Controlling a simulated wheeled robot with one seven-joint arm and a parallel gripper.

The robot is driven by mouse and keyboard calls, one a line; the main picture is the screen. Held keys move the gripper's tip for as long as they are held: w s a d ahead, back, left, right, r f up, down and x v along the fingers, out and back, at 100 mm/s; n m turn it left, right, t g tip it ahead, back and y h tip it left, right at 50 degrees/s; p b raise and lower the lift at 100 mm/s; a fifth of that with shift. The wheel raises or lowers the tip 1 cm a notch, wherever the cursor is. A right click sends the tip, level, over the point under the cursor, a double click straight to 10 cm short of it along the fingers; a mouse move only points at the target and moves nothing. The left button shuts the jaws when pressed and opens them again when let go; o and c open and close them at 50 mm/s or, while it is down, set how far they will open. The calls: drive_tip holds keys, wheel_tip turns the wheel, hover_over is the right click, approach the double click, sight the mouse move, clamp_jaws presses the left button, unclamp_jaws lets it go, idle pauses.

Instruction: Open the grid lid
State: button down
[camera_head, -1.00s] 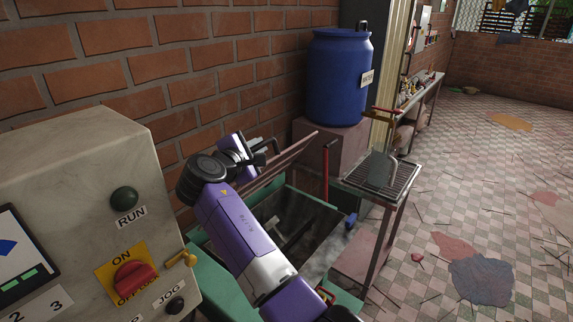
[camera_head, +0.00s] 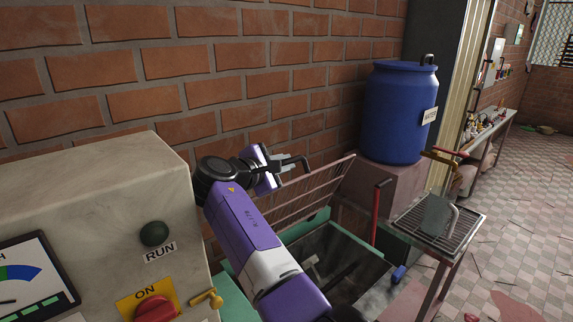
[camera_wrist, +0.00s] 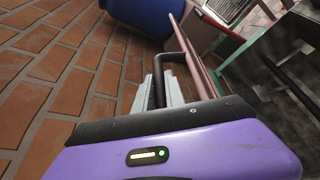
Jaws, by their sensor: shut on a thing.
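The grid lid (camera_head: 318,192), a frame of thin reddish bars, stands raised and tilted at the wall side of the green-rimmed machine trough (camera_head: 345,262). The dark opening below it is uncovered. My gripper (camera_head: 300,162) is at the lid's upper left part. In the wrist view, my gripper's pale fingers (camera_wrist: 160,92) are shut on a dark bent handle (camera_wrist: 178,58) beside the reddish lid frame (camera_wrist: 196,72). My arm hides part of the trough and the lid's lower left.
A control box (camera_head: 95,215) with a RUN button and red switch stands close at left. The brick wall (camera_head: 260,60) is just behind the lid. A blue barrel (camera_head: 400,110), a red lever (camera_head: 376,212) and a rack table (camera_head: 408,225) stand at right.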

drive_tip(key=c, duration=1.4)
unclamp_jaws()
wheel_tip(320, 180, up, 20)
drive_tip(key=b, duration=0.3)
